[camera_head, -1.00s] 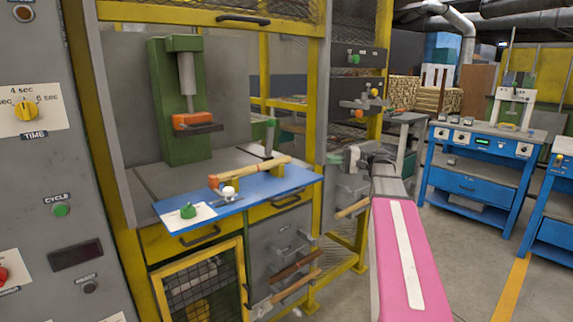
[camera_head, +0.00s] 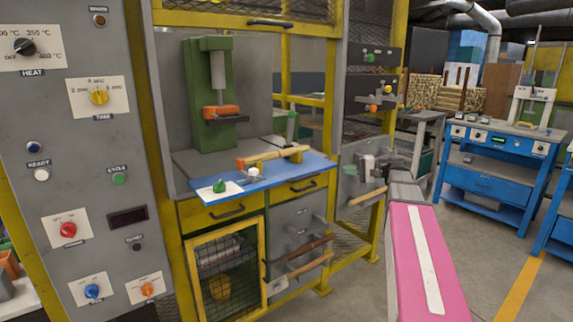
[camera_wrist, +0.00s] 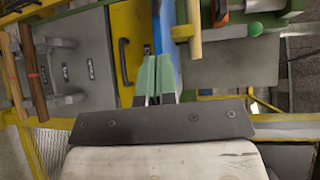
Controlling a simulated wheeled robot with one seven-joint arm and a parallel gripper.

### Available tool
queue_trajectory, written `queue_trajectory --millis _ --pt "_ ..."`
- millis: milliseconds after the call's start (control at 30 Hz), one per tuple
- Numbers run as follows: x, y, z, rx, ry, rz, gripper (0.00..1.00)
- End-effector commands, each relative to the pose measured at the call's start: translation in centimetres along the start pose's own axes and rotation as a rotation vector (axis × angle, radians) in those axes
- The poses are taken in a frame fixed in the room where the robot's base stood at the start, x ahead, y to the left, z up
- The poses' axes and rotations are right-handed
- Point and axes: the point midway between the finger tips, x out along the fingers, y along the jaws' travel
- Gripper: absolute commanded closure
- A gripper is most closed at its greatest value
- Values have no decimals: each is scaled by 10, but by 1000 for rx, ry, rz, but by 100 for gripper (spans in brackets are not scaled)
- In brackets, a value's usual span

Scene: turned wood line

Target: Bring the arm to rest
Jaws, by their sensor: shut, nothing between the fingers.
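My arm reaches forward from the bottom right of the head view, with its pink link (camera_head: 425,265) in front. My gripper (camera_head: 350,170) is at its far end, just right of the blue shelf and in front of the yellow-framed machine. In the wrist view the green fingertips of my gripper (camera_wrist: 155,77) are together, with nothing between them. The edge of the blue shelf shows just beyond them; I cannot tell the gap.
The blue shelf (camera_head: 283,173) sticks out from the machine and bears a wooden piece (camera_head: 272,156) and a green knob (camera_head: 219,186). A grey control panel (camera_head: 75,190) stands at left. Wooden handles (camera_head: 310,264) stick out below. Blue benches (camera_head: 492,175) stand at right, with open floor before them.

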Motion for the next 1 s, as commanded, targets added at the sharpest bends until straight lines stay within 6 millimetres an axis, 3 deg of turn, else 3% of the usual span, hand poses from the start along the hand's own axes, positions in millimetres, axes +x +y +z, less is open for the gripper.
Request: queue_trajectory --millis 167,367,600,800,1000 --pt "20 38 11 31 11 107 100" --pt "46 99 30 66 26 295 100" --pt "75 218 85 74 26 705 100" --pt "72 302 138 -8 -14 1081 100" --pt "57 346 173 -122 -68 1351 100"
